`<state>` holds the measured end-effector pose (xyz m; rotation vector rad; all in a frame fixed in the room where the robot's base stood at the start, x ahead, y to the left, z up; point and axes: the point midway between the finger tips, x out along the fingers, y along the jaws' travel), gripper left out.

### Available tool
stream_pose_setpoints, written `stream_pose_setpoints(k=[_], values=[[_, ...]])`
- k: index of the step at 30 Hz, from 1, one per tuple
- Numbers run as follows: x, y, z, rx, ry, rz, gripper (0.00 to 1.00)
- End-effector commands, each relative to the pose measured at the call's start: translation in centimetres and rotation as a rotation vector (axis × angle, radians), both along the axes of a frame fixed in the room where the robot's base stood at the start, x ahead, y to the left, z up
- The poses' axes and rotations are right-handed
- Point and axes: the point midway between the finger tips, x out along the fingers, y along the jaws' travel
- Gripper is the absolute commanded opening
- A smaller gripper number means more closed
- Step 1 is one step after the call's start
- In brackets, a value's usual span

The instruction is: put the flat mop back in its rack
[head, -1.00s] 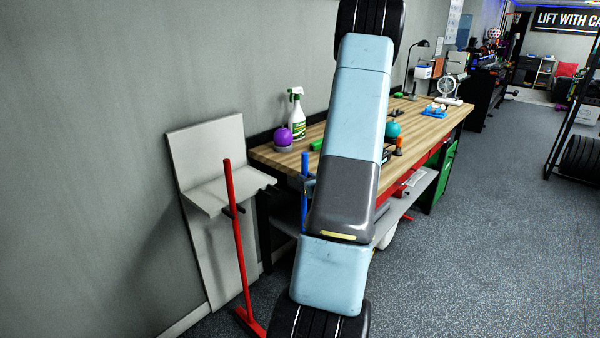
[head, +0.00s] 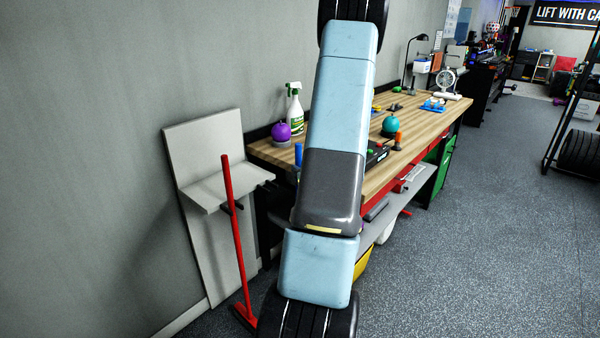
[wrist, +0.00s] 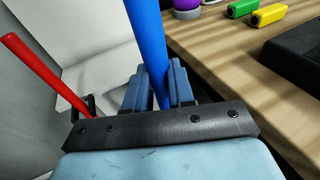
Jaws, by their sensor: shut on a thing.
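My gripper (wrist: 158,88) is shut on an upright blue pole (wrist: 146,40), which I take to be the flat mop's handle. The top of the pole also shows in the head view (head: 298,154), just left of my arm. The mop's lower end is hidden, and in the head view my arm hides the gripper. The rack (head: 203,140) is a pale board against the wall with a shelf and dark hooks; its pale surface also shows in the wrist view (wrist: 100,45). The held pole is to the right of the rack, apart from it.
A red-handled tool (head: 234,240) stands at the rack's left hook, its head on the floor. A wooden workbench (head: 435,115) is close on the right, with a purple ball (head: 281,131), spray bottle (head: 294,110) and teal ball (head: 390,124). Open floor (head: 480,250) lies right.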

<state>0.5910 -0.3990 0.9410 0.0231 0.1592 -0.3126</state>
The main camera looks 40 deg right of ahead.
Motion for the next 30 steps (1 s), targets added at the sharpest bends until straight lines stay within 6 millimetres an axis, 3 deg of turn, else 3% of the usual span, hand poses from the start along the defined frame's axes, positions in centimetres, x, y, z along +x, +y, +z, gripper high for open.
stream_pose_setpoints(k=[16, 30], values=[[4.0, 0.7, -1.5, 0.001, -0.002, 0.008, 0.0], [4.8, 0.7, -1.8, 0.0, -0.002, 0.006, 0.0]])
